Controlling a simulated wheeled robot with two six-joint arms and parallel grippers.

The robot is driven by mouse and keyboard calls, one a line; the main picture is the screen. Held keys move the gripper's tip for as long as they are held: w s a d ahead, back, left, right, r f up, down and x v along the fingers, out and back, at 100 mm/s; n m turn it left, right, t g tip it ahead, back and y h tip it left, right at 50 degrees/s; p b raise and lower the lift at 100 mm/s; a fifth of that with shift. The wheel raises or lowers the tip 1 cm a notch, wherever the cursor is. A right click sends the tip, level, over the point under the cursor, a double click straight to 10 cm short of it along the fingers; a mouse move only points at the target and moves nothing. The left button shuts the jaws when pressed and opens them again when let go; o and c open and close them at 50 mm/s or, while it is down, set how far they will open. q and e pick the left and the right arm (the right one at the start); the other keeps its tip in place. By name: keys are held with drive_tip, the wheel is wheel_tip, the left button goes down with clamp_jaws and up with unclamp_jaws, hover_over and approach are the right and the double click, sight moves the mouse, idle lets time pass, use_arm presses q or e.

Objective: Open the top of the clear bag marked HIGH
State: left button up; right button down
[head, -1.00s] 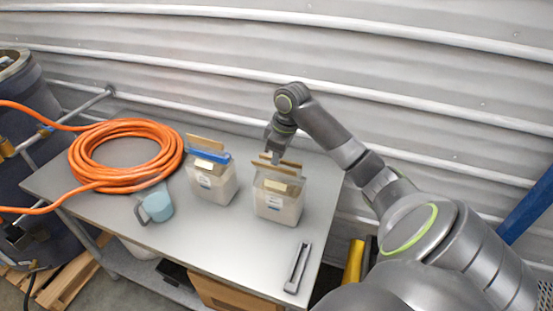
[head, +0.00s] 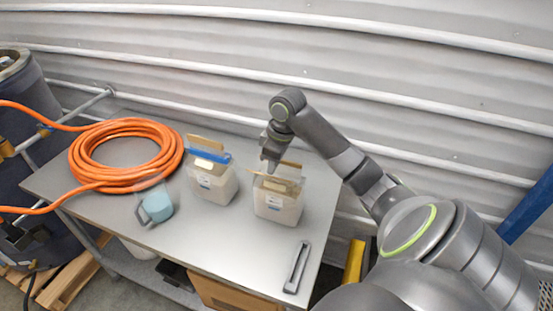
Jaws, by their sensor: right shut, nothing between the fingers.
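Two clear bags with pale contents stand upright on the grey table. The right bag (head: 278,207) has tan strips at its top and a small white label. The left bag (head: 213,187) has a blue strip across its top, with a tan strip behind it. The label print is too small to read, so I cannot tell which bag is marked HIGH. My right gripper (head: 267,166) is shut and empty, pointing down at the top left of the right bag. I cannot tell whether it touches the bag. My left gripper is out of view.
A coiled orange hose (head: 125,155) lies on the table's (head: 230,245) left part. A light blue scoop or cup (head: 157,207) is in front of the left bag. A dark grey bar-shaped tool (head: 297,268) lies near the right edge. A corrugated wall stands behind.

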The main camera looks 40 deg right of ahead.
drive_tip(key=shift+s+a+f, duration=0.15)
drive_tip(key=shift+s+a, duration=0.15)
drive_tip(key=shift+a, duration=0.3)
drive_tip(key=shift+s+a+f, duration=0.2)
drive_tip(key=shift+s+a, duration=0.1)
drive_tip(key=shift+a, duration=0.25)
drive_tip(key=shift+s+a+f, duration=0.15)
drive_tip(key=shift+s+a, duration=0.15)
drive_tip(key=shift+a, duration=0.3)
drive_tip(key=shift+w, duration=0.1)
